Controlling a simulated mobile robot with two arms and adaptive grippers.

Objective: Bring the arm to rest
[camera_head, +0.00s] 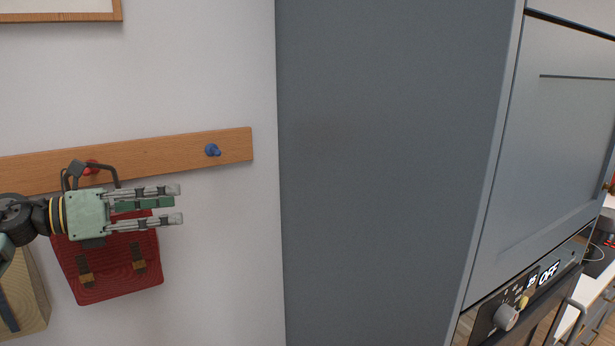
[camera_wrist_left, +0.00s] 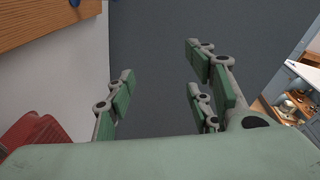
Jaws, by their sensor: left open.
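My left gripper (camera_head: 178,204) comes in from the left in the head view, with its fingers pointing right. It is open and holds nothing. It is in front of the upper part of a red bag (camera_head: 118,270) and hides part of it. In the left wrist view the fingers (camera_wrist_left: 165,90) stand apart, with the grey cabinet side beyond them. The red bag also shows at the lower left of the wrist view (camera_wrist_left: 35,140). My right gripper is not in view.
A wooden rail (camera_head: 190,152) with a blue peg (camera_head: 212,150) and a red peg (camera_head: 91,167) runs along the white wall. A tall grey cabinet (camera_head: 380,170) stands to the right, with an oven panel (camera_head: 530,290) beyond. A pale wooden item (camera_head: 30,290) is at the lower left.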

